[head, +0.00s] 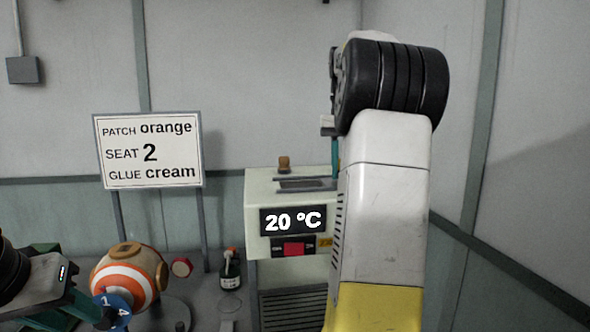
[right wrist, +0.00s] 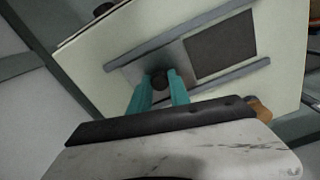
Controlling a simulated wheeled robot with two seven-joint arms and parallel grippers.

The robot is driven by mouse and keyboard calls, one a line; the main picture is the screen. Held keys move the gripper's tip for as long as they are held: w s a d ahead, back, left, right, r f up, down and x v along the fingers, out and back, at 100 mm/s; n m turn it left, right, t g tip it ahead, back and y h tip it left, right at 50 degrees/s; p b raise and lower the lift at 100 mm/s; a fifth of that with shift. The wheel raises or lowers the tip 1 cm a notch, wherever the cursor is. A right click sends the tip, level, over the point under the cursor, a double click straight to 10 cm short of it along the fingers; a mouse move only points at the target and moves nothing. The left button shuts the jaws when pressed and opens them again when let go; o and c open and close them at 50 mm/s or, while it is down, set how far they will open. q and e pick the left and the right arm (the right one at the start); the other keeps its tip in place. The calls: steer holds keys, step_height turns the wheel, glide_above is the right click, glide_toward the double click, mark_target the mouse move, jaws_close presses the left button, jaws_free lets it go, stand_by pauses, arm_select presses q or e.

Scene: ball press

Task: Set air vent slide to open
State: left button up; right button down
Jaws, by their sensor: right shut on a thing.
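The cream machine (head: 258,190) with the "20 °C" display carries the air vent slide on its top. In the right wrist view the slide is a grey metal plate (right wrist: 135,74) with a dark round knob (right wrist: 159,80), between two grey rails. A dark vent opening (right wrist: 222,45) shows uncovered to the right of the plate. My right gripper (right wrist: 160,88) has its teal fingers shut on the knob; in the head view my own arm hides much of this. My left gripper (head: 88,308) is low at the left, near an orange-and-white striped ball (head: 128,276); its jaw gap is unclear.
A small dark bottle (head: 230,270) stands left of the machine. A brown peg (head: 284,163) sits on the machine's top.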

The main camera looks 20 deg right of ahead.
steer(key=shift+s+d, duration=0.2)
steer(key=shift+d, duration=0.65)
steer(key=c, duration=1.2)
jaws_free()
steer(key=shift+d, duration=0.15)
steer(key=shift+r, duration=0.15)
step_height(320, 180, up, 8)
steer(key=shift+f, duration=0.25)
